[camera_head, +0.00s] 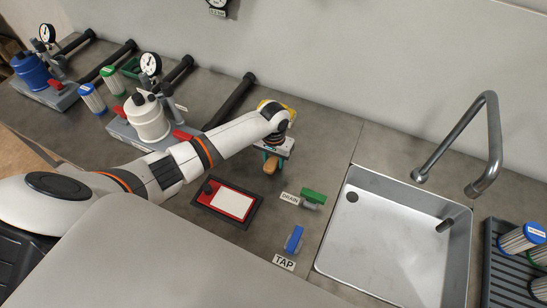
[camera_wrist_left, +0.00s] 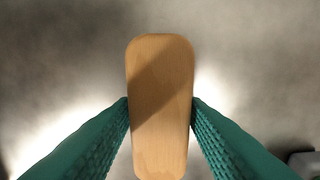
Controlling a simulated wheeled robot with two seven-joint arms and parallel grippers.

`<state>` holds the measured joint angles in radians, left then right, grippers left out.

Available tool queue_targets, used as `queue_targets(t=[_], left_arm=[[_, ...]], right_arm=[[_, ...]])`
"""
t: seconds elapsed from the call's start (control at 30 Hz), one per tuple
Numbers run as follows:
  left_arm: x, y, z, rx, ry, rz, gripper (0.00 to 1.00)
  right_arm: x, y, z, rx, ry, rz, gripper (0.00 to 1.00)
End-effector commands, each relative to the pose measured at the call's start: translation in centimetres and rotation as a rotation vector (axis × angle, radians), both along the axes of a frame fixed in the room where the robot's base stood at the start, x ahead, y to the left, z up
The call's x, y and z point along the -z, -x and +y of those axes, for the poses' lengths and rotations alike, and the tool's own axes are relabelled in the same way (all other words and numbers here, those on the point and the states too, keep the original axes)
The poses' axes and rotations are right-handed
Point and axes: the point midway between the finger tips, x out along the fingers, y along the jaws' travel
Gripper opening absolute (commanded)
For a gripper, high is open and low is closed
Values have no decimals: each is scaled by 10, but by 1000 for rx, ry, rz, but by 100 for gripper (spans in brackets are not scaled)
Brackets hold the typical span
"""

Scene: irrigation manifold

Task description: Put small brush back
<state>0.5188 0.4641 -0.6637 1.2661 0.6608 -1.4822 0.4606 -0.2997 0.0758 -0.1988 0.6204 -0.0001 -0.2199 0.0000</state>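The small brush shows as a rounded wooden piece (camera_head: 271,164) below my left gripper (camera_head: 272,153) in the head view. In the left wrist view the wood (camera_wrist_left: 160,95) stands lengthwise between the two green ribbed fingers (camera_wrist_left: 160,108), which touch both its sides. The gripper is shut on it. The bristles are hidden, and I cannot tell whether the brush touches the counter. A yellow object (camera_head: 289,113) is partly hidden behind my left wrist. My right gripper is not in view.
A dark-framed tray with a white and red panel (camera_head: 231,203) lies left of the green drain handle (camera_head: 313,196) and blue tap handle (camera_head: 294,239). The sink (camera_head: 395,240) and its faucet (camera_head: 493,140) are at right. A white filter housing (camera_head: 147,118) stands at left.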

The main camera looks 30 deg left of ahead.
Motion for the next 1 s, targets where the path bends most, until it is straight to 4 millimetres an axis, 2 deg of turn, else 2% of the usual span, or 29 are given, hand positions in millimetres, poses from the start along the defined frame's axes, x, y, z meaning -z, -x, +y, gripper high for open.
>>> queue_targets(t=[0.1,0.33,0.47,0.57,0.9,1.0], left_arm=[[0,0,0,0,0,0,54],[-1,0,0,0,0,-1,54],[-9,-1,0,1,1,-3,54],[-24,-1,0,0,2,-4,54],[-95,-1,0,2,1,-4,54],[-110,-1,0,0,1,-4,54]], right_arm=[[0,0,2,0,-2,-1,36],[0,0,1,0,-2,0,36],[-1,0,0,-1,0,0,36],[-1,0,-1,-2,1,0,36],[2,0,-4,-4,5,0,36],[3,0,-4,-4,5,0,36]])
